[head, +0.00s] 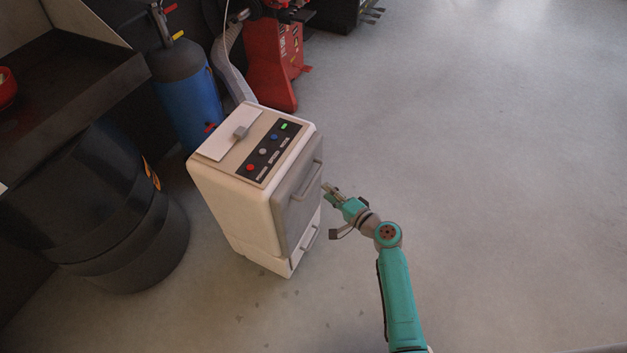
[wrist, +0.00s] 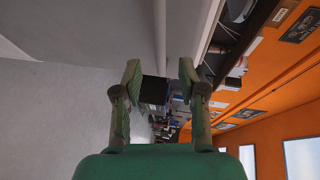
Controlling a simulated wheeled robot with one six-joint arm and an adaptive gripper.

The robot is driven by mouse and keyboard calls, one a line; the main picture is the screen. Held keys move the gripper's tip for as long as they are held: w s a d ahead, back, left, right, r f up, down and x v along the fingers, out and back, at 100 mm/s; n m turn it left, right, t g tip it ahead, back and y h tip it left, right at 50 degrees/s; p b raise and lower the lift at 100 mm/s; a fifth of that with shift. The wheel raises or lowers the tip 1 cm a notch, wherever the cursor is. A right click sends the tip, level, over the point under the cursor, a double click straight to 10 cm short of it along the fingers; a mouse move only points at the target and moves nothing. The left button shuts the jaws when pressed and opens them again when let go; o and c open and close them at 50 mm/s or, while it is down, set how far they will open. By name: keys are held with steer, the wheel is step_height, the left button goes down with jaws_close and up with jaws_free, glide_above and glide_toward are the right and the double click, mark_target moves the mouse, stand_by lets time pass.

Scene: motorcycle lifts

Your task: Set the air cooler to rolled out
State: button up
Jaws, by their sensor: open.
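The air cooler (head: 240,205) is a cream box standing on the floor left of centre in the head view. Its top carries a dark panel with coloured buttons and a green light. Its grey front has an upper handle (head: 307,181) and a lower handle (head: 310,239). My gripper (head: 329,191) is just right of the front, close to the upper handle; I cannot tell whether they touch. In the wrist view, my gripper (wrist: 160,70) is open, with nothing seen held between its fingers. A pale upright surface at the top there may be the cooler.
A black drum (head: 95,220) stands left of the cooler, below a dark bench (head: 75,75). A blue gas cylinder (head: 190,100) and a red machine (head: 270,65) stand behind it. The floor to the right (head: 500,150) is clear.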

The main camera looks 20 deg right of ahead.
mark_target(313, 179)
steer(key=x, duration=0.8)
jaws_close()
